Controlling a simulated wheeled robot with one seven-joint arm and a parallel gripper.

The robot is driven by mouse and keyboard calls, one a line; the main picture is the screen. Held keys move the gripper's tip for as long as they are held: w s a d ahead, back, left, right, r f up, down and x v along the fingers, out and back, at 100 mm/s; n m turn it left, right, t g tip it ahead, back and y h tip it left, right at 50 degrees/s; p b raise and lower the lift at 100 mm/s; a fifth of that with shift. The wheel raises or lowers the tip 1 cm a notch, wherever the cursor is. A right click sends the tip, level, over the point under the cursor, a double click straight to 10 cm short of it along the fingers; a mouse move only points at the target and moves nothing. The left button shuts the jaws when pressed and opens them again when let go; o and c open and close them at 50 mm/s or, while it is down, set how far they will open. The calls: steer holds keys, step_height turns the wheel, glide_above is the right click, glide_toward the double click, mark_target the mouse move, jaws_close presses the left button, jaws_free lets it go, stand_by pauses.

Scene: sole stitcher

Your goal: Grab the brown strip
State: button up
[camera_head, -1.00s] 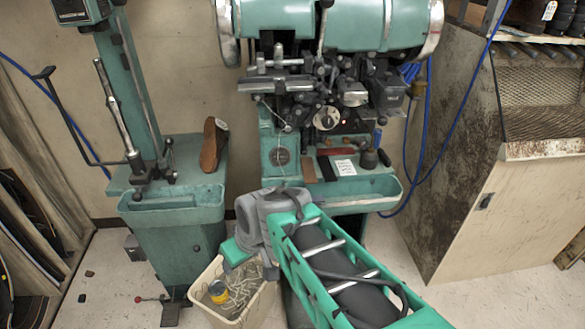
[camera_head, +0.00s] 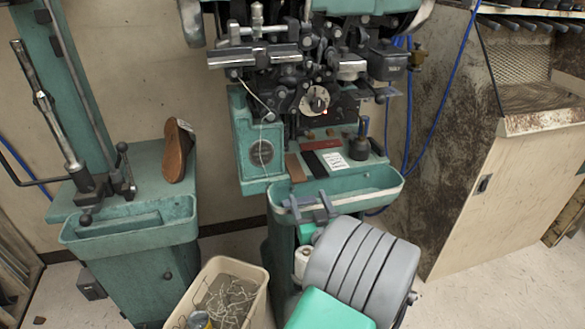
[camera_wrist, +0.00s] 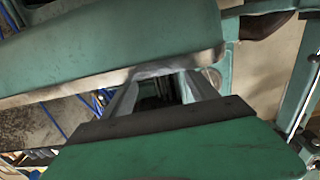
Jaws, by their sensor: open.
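The brown strip (camera_head: 295,168) lies on the green shelf of the stitching machine, in the head view, left of a black strip (camera_head: 315,164). A dark red strip (camera_head: 317,144) lies behind them. My gripper (camera_head: 309,202) is in front of the shelf, at the machine's front trough, nearer the camera than the brown strip and apart from it. Its two grey fingers are spread and empty. In the wrist view my gripper (camera_wrist: 160,86) points at a green machine edge; I cannot make out the brown strip there.
The green trough (camera_head: 365,195) rims the shelf front. A brown shoe (camera_head: 178,152) stands on the left machine. A cream bin (camera_head: 258,290) is on the floor below.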

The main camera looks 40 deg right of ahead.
mark_target(301, 181)
steer(key=p+x, duration=0.1)
steer(key=x, duration=0.6)
steer(key=shift+w, duration=0.2)
steer(key=shift+c, duration=0.4)
steer(key=c, duration=1.4)
